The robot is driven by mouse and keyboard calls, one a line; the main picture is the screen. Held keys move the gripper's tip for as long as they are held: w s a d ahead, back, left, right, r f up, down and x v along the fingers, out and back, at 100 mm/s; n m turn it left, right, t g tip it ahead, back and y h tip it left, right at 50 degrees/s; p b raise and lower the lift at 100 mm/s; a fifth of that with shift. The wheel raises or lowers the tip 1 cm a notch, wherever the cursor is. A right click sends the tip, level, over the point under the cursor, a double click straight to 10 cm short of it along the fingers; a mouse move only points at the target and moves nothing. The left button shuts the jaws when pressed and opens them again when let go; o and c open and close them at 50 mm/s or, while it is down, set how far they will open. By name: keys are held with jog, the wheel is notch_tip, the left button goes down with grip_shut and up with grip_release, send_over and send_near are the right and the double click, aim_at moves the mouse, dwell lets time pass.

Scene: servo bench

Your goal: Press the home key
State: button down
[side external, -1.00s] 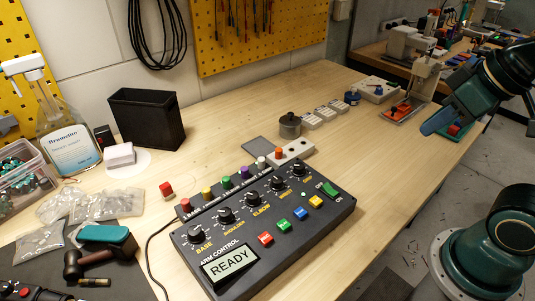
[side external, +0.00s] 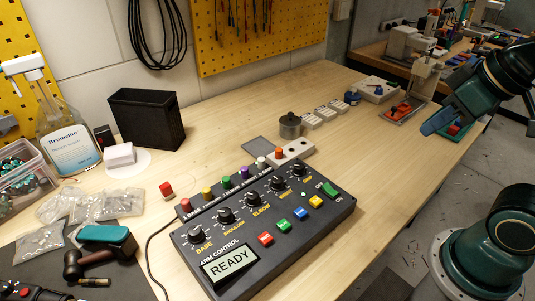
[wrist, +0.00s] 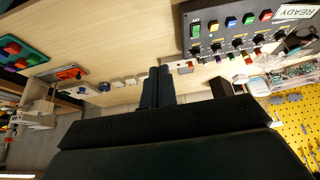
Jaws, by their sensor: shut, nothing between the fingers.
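The black arm control box (side external: 207,273) lies on the wooden bench, its display reading READY. Its front row holds a red key (side external: 265,238), a green key (side external: 284,226), a blue key (side external: 300,213) and a yellow key (side external: 316,201). I cannot read which one is the home key. In the wrist view the box (wrist: 272,35) is upside down at the top right. My gripper (side external: 427,130) is at the far right in the side view, well away from the box. In the wrist view my gripper (wrist: 159,70) has its fingers together and empty.
Black knobs (side external: 226,215) and coloured posts (side external: 209,193) stand behind the keys. A metal pot (side external: 290,125) and a grey block (side external: 297,149) sit behind the box. A black bin (side external: 147,119) stands at the back left. The bench right of the box is clear.

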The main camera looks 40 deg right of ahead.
dwell(0.5)
jog(key=n+g+y, duration=0.7)
jog(key=n+y, duration=0.2)
jog(key=n, duration=0.1)
send_over(300, 213)
jog(key=d, duration=0.2)
jog(key=shift+w+a+f, duration=0.1)
jog(key=shift+a+f, duration=0.05)
jog(key=shift+f, duration=1.25)
jog(key=shift+a+f, duration=0.1)
jog(key=shift+f, duration=1.3)
jog(key=shift+f, duration=0.2)
jog(key=shift+f, duration=4.2)
